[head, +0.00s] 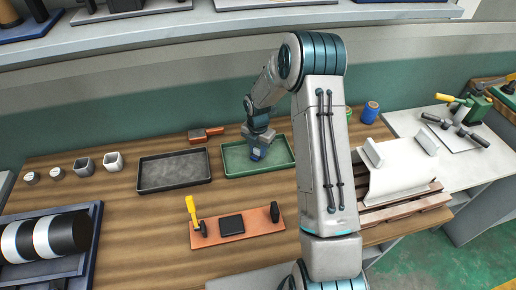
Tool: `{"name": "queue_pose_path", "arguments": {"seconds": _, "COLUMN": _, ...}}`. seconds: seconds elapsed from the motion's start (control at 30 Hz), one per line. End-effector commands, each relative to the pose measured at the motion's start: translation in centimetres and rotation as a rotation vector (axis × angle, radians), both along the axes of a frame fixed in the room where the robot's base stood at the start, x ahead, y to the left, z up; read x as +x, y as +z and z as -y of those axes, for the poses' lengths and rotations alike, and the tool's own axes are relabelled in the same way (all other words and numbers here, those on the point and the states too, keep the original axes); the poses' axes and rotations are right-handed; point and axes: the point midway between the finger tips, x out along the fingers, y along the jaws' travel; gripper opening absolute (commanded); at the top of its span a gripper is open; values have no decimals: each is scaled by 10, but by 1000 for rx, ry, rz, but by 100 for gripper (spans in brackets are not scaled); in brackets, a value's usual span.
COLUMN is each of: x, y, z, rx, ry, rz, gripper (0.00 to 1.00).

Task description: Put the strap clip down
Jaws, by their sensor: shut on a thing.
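My gripper (257,147) points down over the green tray (230,173) at the middle back of the wooden table. It is shut on a small blue piece (257,154), which I take to be the strap clip. The clip is low inside the outline of the tray. The head view is too small to tell whether the clip touches the tray floor. The fingers hide part of the clip, and my arm hides the area just right of the tray.
An empty dark tray (174,171) lies left of the green one. In front, an orange-brown mat (258,219) holds a yellow-handled tool (194,213) and black items. Small pots (84,167) stand left. Bare wood separates these.

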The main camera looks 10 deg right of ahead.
Motion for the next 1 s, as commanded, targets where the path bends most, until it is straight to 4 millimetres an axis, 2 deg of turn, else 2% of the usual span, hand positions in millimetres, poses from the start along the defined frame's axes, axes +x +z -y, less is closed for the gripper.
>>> {"name": "queue_pose_path", "arguments": {"seconds": 0.4, "x": 0, "y": -10, "z": 0, "rx": 0, "ry": 0, "rz": 1, "gripper": 3}}
{"name": "queue_pose_path", "arguments": {"seconds": 0.43, "x": 0, "y": -9, "z": 0, "rx": 1, "ry": 0, "rz": 2, "gripper": 34}}
{"name": "queue_pose_path", "arguments": {"seconds": 0.5, "x": 0, "y": -8, "z": 0, "rx": 0, "ry": 0, "rz": 1, "gripper": 50}}
{"name": "queue_pose_path", "arguments": {"seconds": 0.83, "x": 0, "y": -5, "z": 0, "rx": -1, "ry": 0, "rz": 2, "gripper": 50}}
{"name": "queue_pose_path", "arguments": {"seconds": 1.0, "x": 1, "y": 14, "z": 1, "rx": 0, "ry": -1, "rz": 6, "gripper": 50}}
